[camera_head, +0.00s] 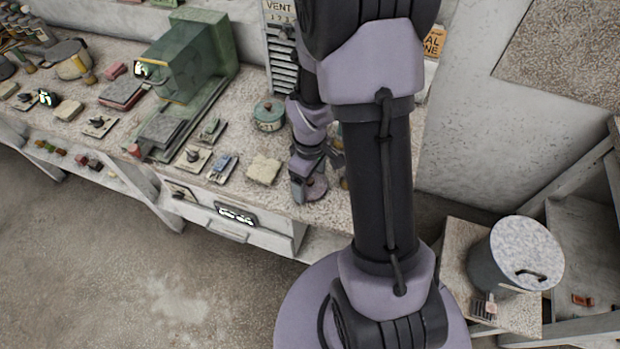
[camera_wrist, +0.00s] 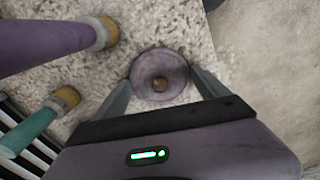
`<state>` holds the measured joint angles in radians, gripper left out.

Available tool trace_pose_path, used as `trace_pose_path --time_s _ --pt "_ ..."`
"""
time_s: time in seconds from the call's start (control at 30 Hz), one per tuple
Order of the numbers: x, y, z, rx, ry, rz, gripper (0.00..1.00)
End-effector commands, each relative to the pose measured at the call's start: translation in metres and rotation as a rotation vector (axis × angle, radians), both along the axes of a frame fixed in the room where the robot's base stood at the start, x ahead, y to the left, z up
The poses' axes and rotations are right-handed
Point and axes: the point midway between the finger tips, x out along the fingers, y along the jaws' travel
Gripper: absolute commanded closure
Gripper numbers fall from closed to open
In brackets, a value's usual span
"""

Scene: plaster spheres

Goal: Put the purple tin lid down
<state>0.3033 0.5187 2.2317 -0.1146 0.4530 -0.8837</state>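The purple tin lid (camera_wrist: 160,72) is round, with a small brown knob near its middle. In the wrist view it sits between the two fingertips of my gripper (camera_wrist: 161,77), which meet its rim on both sides. In the head view the lid (camera_head: 314,189) shows under my gripper (camera_head: 309,170) at the front edge of the speckled worktop (camera_head: 285,205). I cannot tell whether it rests on the top or hangs just above it.
In the wrist view, a purple handle (camera_wrist: 45,45) and a teal handle (camera_wrist: 30,132), both yellow-ended, are left of the lid. A pale, rough block (camera_head: 264,168) lies left of my gripper. The green glass-sided machine (camera_head: 190,60) stands further left. A grey bin (camera_head: 516,255) is right.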

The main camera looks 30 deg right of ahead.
Motion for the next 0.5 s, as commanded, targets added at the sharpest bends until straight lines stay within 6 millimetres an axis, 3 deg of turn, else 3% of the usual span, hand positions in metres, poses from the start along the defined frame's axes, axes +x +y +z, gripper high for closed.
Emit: trace_pose_path --time_s 0.07,0.3,0.37,0.5 --pt "0.0 0.0 0.0 0.0 0.0 0.0 0.0" --pt "0.0 0.0 0.003 0.0 0.0 0.0 0.0" --pt "0.001 0.0 0.012 -0.001 -0.003 0.001 0.0" --pt "0.001 0.0 0.051 -0.002 -0.005 0.0 0.0"
